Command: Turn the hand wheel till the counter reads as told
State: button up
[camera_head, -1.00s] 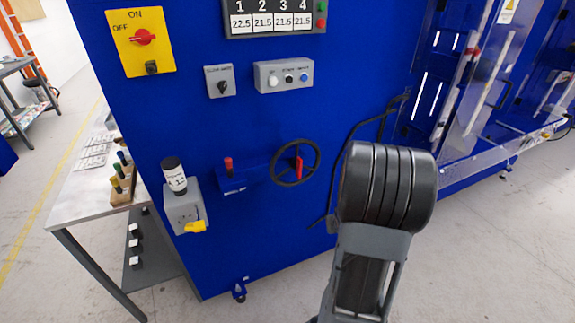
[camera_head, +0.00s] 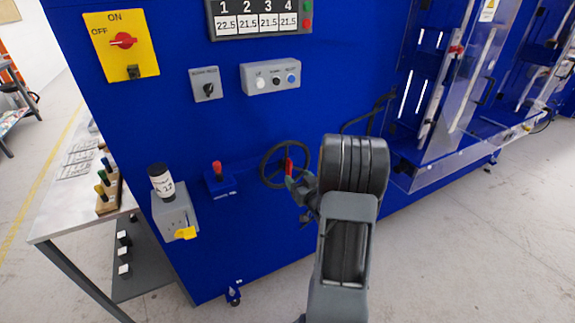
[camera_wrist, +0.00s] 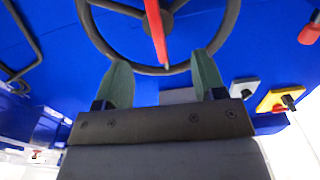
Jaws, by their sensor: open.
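The black hand wheel (camera_head: 266,172) is mounted on the blue machine panel, with a red handle (camera_head: 288,167) on it. In the wrist view the wheel's rim (camera_wrist: 233,22) and the red handle (camera_wrist: 157,32) lie just beyond my gripper (camera_wrist: 163,75). My gripper is open, its two green fingertips spread on either side of the handle's end; I cannot tell whether they touch the rim. In the head view my gripper (camera_head: 297,183) is at the wheel's right side, partly hidden by my arm. The counter (camera_head: 257,22) reads 22.5, 21.5, 21.5, 21.5 under 1 to 4.
A red-knobbed lever (camera_head: 217,170) sits left of the wheel. A grey box with a labelled bottle (camera_head: 162,182) stands further left. A button box (camera_head: 270,78) and a yellow switch plate (camera_head: 121,45) are above. A side table (camera_head: 70,205) is at left.

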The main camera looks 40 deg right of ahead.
aim_at(288, 166)
jog(key=w, duration=0.5)
jog(key=w+d+p, duration=0.1)
jog(key=w, duration=0.2)
jog(key=shift+w+d, duration=0.1)
jog(key=shift+w, duration=0.1)
jog(key=shift+c, duration=0.3)
grip_shut()
jog(key=shift+d+f, duration=0.15)
